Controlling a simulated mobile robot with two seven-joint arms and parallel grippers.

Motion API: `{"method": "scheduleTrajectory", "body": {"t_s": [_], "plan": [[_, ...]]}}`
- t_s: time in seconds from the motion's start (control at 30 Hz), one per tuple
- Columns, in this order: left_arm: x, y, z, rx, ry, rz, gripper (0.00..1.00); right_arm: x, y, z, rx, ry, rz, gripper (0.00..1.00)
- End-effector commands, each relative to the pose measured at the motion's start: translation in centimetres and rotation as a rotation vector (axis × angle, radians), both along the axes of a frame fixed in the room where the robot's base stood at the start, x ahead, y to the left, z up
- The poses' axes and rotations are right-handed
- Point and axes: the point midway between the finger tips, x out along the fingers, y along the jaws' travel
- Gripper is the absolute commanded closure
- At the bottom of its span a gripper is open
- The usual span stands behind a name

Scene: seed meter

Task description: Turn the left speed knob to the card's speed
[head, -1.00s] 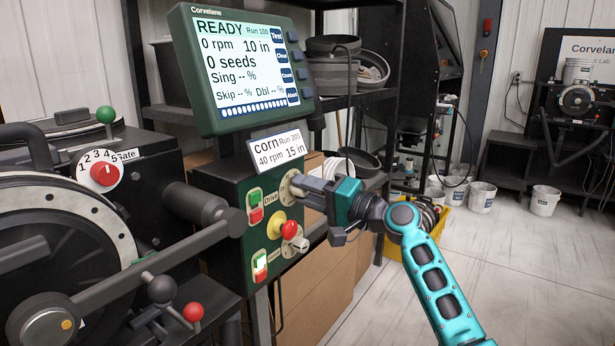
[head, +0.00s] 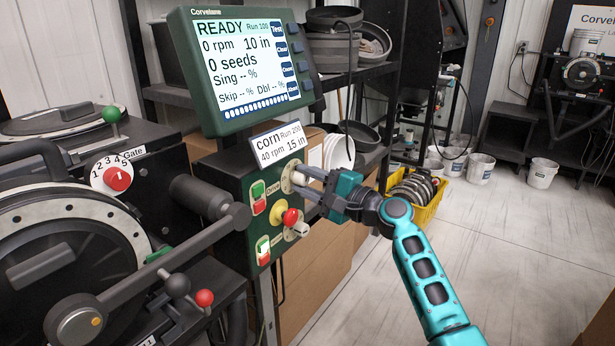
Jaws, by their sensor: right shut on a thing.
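The green control panel (head: 232,184) carries a pale round dial (head: 287,178) beside the "Drive" label. My right gripper (head: 302,179) is at this dial from the right, shut on the knob there; its fingers hide most of the knob and its pointer. A second knob (head: 297,232) on a pale dial sits lower on the panel, free of the gripper. The white card (head: 281,146) above the panel reads corn, 40 rpm, 15 in. The screen (head: 243,62) reads READY, 0 rpm, 10 in, 0 seeds. My left gripper is out of view.
A red mushroom button (head: 290,217) sits just below the held knob. Green and red push buttons (head: 258,198) are left of it. A red gate knob (head: 118,178) is on the machine at left. A yellow crate (head: 427,212) stands on the floor behind my right arm.

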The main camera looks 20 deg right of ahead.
Motion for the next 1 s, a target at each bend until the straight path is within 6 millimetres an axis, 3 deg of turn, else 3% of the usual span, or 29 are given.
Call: {"method": "scheduleTrajectory", "body": {"t_s": [0.4,0.43,0.6,0.7,1.0], "plan": [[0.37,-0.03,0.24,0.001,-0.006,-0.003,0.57,0.05,-0.09,0.18,0.007,0.0,-0.004,0.96],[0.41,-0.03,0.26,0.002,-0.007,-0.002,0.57,0.05,-0.09,0.18,0.007,0.0,-0.004,0.64],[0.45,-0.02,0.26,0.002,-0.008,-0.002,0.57,0.04,-0.07,0.13,0.006,0.001,-0.002,0.47],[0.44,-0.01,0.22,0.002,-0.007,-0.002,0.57,0.02,-0.06,0.1,0.006,0.001,-0.002,0.41],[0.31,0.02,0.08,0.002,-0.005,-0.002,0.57,-0.43,-0.4,-0.11,0.004,0.004,-0.002,0.41]]}}
